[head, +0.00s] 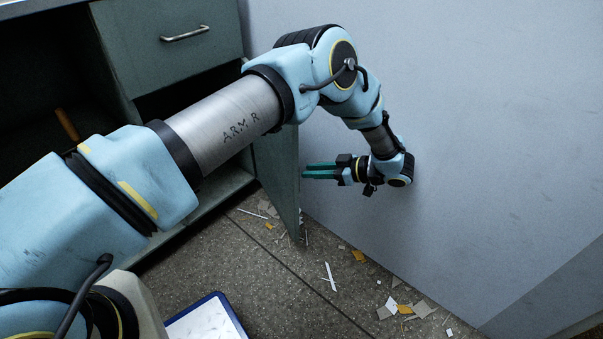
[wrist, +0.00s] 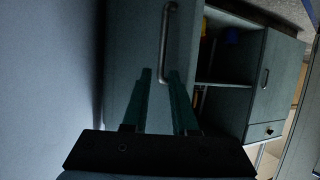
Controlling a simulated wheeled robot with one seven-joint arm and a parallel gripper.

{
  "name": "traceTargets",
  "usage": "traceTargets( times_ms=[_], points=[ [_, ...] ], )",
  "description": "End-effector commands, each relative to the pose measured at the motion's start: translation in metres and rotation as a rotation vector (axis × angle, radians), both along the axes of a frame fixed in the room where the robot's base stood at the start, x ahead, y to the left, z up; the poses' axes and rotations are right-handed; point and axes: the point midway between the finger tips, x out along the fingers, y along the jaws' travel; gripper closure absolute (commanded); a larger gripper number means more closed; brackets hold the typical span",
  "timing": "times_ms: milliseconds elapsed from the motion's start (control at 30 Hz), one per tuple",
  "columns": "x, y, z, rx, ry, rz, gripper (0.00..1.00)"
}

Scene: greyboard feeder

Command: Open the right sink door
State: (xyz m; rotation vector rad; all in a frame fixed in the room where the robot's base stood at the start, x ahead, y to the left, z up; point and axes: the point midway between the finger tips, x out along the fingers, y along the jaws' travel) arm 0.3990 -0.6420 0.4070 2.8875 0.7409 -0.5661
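A grey-green cabinet door (head: 279,182) stands swung out from the cabinet, below the drawer and partly behind my arm in the head view. It also shows in the wrist view (wrist: 127,45), with a metal bar handle (wrist: 166,50) ahead of my fingertips. I cannot make out that handle in the head view. My gripper (head: 305,170) is on the outer side of the door, close to it, between the door and the pale wall. Whether a fingertip touches the door is unclear.
The pale wall (head: 440,130) is close on my gripper's right. A drawer (head: 172,45) above the opening is closed. The dark cabinet interior (head: 60,75) is open at left. Scraps (head: 405,307) litter the floor; a blue-edged tray (head: 236,318) is at the bottom.

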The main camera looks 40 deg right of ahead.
Motion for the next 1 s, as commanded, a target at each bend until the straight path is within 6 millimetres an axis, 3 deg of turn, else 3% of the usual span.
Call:
traceTargets(
  times_ms=[100, 333, 1000],
  points=[
    [-0.022, -0.010, 0.008, 0.002, 0.005, -0.001, 0.74],
    [-0.048, -0.022, 0.017, 0.005, 0.011, 0.002, 0.74],
    [-0.053, -0.024, 0.018, 0.006, 0.013, 0.002, 0.74]
  ],
)
